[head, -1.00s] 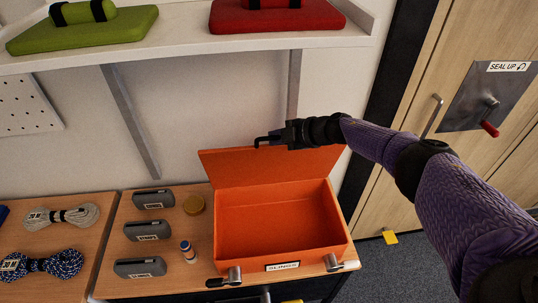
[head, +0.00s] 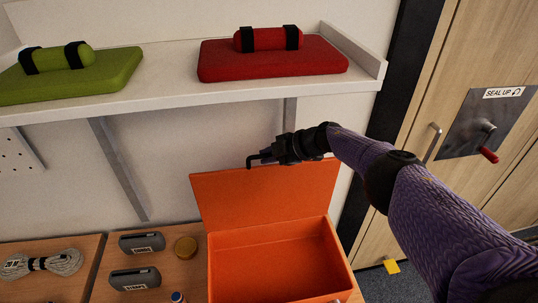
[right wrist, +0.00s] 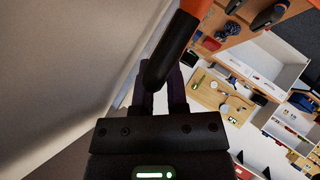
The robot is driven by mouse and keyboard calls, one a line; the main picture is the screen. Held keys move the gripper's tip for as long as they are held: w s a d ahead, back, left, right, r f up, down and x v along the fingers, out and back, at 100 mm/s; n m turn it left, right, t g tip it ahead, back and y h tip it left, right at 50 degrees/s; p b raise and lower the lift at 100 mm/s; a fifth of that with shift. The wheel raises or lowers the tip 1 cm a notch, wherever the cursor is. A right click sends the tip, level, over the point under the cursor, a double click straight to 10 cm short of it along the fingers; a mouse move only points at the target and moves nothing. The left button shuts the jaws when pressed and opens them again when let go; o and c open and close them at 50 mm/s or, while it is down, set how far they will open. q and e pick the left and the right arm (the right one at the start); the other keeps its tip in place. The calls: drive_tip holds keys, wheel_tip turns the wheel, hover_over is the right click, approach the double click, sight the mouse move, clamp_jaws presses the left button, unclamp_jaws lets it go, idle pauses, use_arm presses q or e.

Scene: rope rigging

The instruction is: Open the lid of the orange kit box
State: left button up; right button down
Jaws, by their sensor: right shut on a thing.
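The orange kit box (head: 275,258) stands on the wooden table with its lid (head: 265,195) raised at the back, toward the wall. The inside that shows looks bare. The box's front is cut off at the bottom. My right gripper (head: 275,153) is at the lid's top edge, shut on what looks like a black handle (right wrist: 160,65) of the lid. In the right wrist view the lid (right wrist: 190,12) shows as a narrow orange strip above the fingers. The fingertips are partly hidden. My left gripper is not in view.
A shelf (head: 160,100) above the lid holds a red pad (head: 272,62) and a green pad (head: 70,78). Left of the box are grey cases (head: 141,243), a round tin (head: 186,247) and a coiled rope (head: 42,263). A door with a crank (head: 487,128) is at the right.

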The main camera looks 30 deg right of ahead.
drive_tip(key=c, duration=0.7)
unclamp_jaws()
drive_tip(key=shift+a, duration=0.15)
drive_tip(key=shift+o, duration=0.2)
drive_tip(key=p+v, duration=0.4)
drive_tip(key=v, duration=0.5)
drive_tip(key=shift+s+d+r, duration=0.2)
drive_tip(key=shift+d+r, duration=0.05)
